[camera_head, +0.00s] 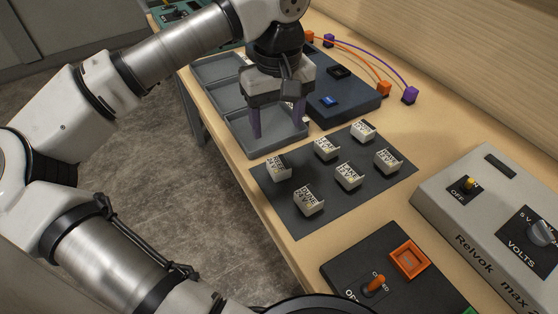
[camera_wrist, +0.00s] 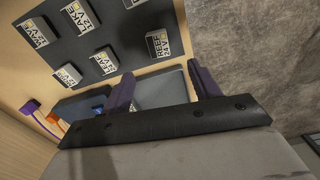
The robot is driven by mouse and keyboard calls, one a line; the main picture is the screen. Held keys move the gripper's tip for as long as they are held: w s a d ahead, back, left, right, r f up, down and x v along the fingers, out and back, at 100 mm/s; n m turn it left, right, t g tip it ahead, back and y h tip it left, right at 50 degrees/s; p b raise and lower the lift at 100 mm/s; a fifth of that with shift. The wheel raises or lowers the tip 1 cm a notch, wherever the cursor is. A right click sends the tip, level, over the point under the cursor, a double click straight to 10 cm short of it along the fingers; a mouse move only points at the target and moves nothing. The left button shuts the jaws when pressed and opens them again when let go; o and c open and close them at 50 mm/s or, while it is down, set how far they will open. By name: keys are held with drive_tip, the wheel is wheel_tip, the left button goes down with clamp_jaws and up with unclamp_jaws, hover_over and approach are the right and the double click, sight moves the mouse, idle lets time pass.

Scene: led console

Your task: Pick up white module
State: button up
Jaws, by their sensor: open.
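Several white modules with black printed labels stand on a dark mat (camera_head: 325,194). The nearest module (camera_head: 308,203) and the left module (camera_head: 277,170) are at the mat's left side. One module (camera_head: 348,177) is near the middle; others are behind and to the right. My gripper (camera_head: 277,125) is open and empty, purple fingers pointing down over the grey trays, behind and left of the mat, apart from all modules.
Grey trays (camera_head: 262,142) line the table's left edge beneath my gripper. A dark box with a blue switch (camera_head: 331,101) stands behind the mat. Orange and purple cables (camera_head: 384,88) lie at the back. A grey volts console (camera_head: 470,218) and a dark switch panel (camera_head: 345,262) are at front right.

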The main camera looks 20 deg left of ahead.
drive_tip(key=p, duration=0.1)
hover_over(279, 163)
drive_tip(key=f, duration=0.7)
drive_tip(key=shift+s+f, duration=0.1)
drive_tip(key=shift+s, duration=0.1)
drive_tip(key=shift+w+f+p, duration=0.15)
drive_tip(key=shift+f+p, duration=1.1)
drive_tip(key=shift+f, duration=1.6)
drive_tip(key=c, duration=1.1)
drive_tip(key=shift+r, duration=0.15)
